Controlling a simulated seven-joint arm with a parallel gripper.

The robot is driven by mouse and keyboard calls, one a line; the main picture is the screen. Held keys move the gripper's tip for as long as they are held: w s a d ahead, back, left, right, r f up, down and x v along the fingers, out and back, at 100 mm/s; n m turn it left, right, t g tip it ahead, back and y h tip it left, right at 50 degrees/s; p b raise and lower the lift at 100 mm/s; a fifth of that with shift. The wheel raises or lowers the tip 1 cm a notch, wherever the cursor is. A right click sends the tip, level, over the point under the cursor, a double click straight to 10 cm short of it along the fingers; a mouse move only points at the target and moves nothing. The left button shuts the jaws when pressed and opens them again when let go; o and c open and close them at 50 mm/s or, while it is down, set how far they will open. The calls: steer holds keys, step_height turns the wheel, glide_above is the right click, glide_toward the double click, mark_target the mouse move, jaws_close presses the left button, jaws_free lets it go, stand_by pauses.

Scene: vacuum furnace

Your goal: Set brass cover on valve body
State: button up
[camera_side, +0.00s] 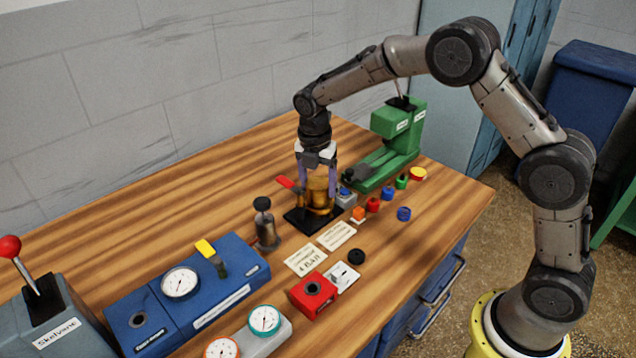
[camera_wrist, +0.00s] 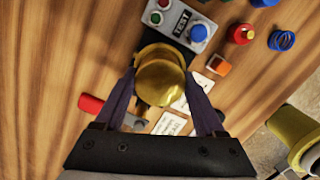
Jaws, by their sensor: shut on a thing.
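The brass cover (camera_side: 318,183) is a shiny gold cylinder, upright between the purple fingers of my gripper (camera_side: 318,188). In the wrist view the fingers (camera_wrist: 160,78) are shut on the brass cover (camera_wrist: 160,85) from both sides. Directly below it is the brass valve body (camera_side: 318,209) on a black base plate (camera_side: 298,219). A red handle (camera_side: 286,182) sticks out to the left; it also shows in the wrist view (camera_wrist: 90,103). The cover hides most of the valve body from above. I cannot tell whether the cover touches it.
A grey box with a blue button (camera_side: 346,197) stands close on the right. A green press (camera_side: 390,150) is behind it. Small coloured parts (camera_side: 373,204) lie to the right. Paper labels (camera_side: 306,259) and a dark cylinder with a black knob (camera_side: 265,225) are in front and left.

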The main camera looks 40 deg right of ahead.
steer(key=shift+f, duration=0.15)
steer(key=o, duration=1.6)
steer(key=shift+c, duration=0.2)
steer(key=shift+r, duration=3.8)
